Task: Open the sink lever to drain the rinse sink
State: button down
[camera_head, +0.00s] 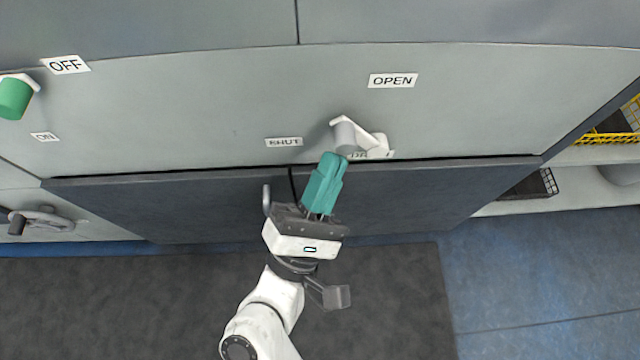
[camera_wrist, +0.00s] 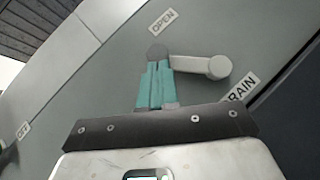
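The sink lever (camera_head: 357,133) is a pale arm on the grey panel, with a round hub at the DRAIN label and a grey knob at its upper-left end. The arm slants up and left from the hub, between the SHUT label (camera_head: 284,142) and the OPEN label (camera_head: 392,80). It also shows in the wrist view (camera_wrist: 200,66). My gripper (camera_head: 334,157) is at the knob, its teal fingers close together. In the wrist view the fingertips (camera_wrist: 158,64) meet the knob's lower edge, and the knob shows beyond them. Whether they touch is unclear.
A dark ledge (camera_head: 420,190) runs below the panel, under my gripper. A green knob (camera_head: 15,98) with OFF and ON labels is at the far left. A valve handle (camera_head: 40,221) sits at lower left. A yellow basket (camera_head: 612,130) is at the right.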

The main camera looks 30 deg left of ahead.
jog(key=m+h, duration=0.1)
jog(key=r+m+g+h, duration=0.1)
jog(key=m, duration=0.1)
jog(key=d+r+m, duration=0.1)
jog(key=shift+w+g+h, duration=0.3)
jog(key=shift+g+h, duration=0.1)
jog(key=d+r+m+g, duration=0.1)
jog(key=m, duration=0.1)
jog(key=w+d+r+m+g+h+p, duration=0.1)
jog(key=m, duration=0.1)
jog(key=shift+w+h, duration=0.1)
jog(key=shift+h, duration=0.2)
jog(key=shift+w, duration=0.1)
